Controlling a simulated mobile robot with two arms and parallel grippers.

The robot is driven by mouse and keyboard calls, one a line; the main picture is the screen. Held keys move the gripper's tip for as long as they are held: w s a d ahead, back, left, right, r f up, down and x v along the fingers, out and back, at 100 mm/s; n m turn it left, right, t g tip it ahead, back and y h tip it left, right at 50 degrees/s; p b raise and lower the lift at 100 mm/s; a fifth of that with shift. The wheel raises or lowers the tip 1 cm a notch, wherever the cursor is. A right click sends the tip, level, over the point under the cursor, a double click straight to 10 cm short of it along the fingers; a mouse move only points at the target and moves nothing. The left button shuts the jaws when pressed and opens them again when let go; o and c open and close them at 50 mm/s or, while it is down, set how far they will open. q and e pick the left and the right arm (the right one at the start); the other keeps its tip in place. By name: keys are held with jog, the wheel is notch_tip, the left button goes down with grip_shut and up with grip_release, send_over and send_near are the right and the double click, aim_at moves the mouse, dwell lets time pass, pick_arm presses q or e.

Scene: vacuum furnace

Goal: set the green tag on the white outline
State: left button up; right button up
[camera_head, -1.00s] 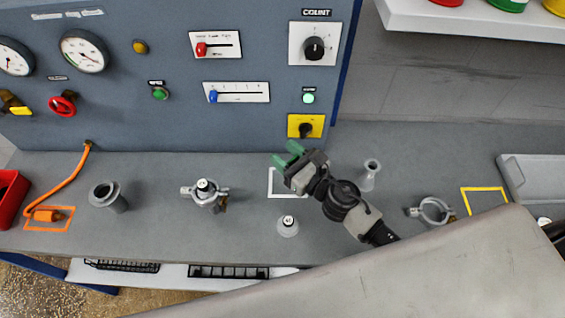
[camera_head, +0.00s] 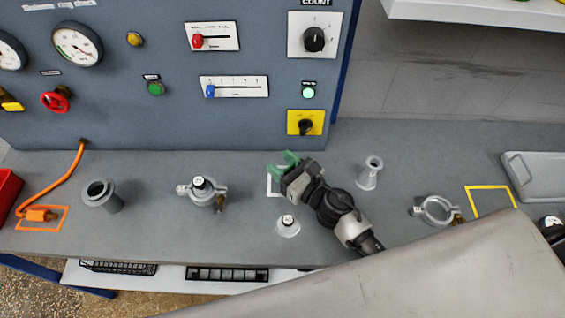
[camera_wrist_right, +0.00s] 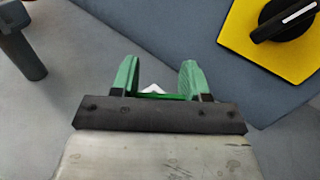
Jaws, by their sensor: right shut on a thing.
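My right gripper (camera_head: 284,162) has green fingers and is over the white outline (camera_head: 268,184) on the grey bench, near the panel's foot. The gripper hides most of the outline; its left edge shows. In the right wrist view, the fingers (camera_wrist_right: 157,75) are apart, with a thin green strip between them, the green tag (camera_wrist_right: 168,97), held edge-on. A white corner of the outline (camera_wrist_right: 152,88) shows just beyond the tag. I cannot tell whether the tag touches the bench. My left gripper is not in view.
A small white-grey fitting (camera_head: 288,227) stands in front of the outline. A clamped fitting (camera_head: 203,194) is to the left, a flared grey fitting (camera_head: 370,173) to the right. The yellow switch plate (camera_head: 306,122) is on the panel behind. A ring clamp (camera_head: 437,211) lies farther right.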

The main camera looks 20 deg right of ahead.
jog(key=shift+f, duration=0.3)
jog(key=shift+r, duration=0.1)
jog(key=o, duration=1)
jog(key=shift+c, duration=0.2)
jog(key=shift+r, duration=0.1)
